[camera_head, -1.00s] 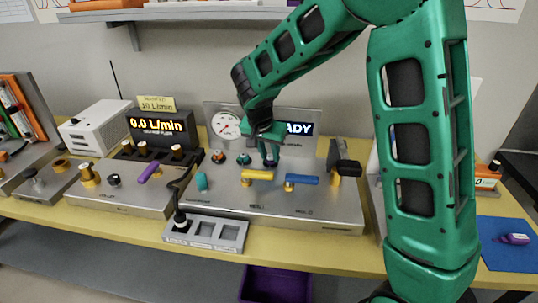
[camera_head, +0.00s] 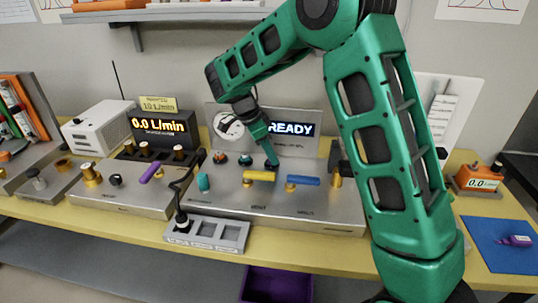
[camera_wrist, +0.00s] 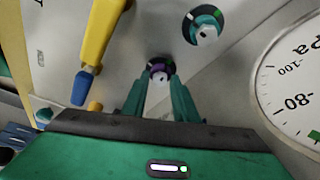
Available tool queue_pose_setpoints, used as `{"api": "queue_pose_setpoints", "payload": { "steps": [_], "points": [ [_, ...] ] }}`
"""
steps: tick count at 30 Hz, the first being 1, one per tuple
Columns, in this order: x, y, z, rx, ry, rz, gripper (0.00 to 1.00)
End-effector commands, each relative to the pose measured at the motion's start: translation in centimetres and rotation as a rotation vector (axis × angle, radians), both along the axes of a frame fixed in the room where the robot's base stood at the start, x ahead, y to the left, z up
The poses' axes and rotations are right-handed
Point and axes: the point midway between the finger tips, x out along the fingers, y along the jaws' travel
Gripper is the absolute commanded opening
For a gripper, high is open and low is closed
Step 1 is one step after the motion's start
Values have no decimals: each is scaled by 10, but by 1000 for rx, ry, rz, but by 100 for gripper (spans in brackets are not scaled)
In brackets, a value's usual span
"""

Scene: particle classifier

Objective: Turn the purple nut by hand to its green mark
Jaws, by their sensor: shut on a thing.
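The purple nut (camera_wrist: 158,67) shows in the wrist view between the tips of my gripper's two fingers, seated on a dark round collar on the steel panel. My gripper (camera_wrist: 160,88) is shut on it, with one green finger at each side. In the head view my gripper (camera_head: 272,162) points down at the panel behind the yellow lever, and its fingers mostly hide the nut. The green mark of this nut is too small to make out surely, so I cannot tell how the nut lines up with it.
A yellow lever (camera_head: 259,176) and a blue lever (camera_head: 303,181) stand close in front of my gripper. A round gauge (camera_head: 228,126) and a READY display (camera_head: 291,129) stand behind. A grey tray (camera_head: 206,234) lies in front.

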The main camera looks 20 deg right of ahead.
Motion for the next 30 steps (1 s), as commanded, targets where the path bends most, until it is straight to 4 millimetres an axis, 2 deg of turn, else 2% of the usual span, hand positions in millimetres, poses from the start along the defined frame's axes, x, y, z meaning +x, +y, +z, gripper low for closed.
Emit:
{"api": "queue_pose_setpoints", "payload": {
  "steps": [1,9,23,24,25,30],
  "points": [
    [5,3,3,5,-14,-16,4],
    [5,3,3,5,-13,-77,4],
    [6,4,4,7,-15,-83,4],
    [6,4,4,7,-16,-82,36],
    [6,4,4,6,-15,-83,43],
    [4,2,2,4,-9,-85,45]
  ]
}}
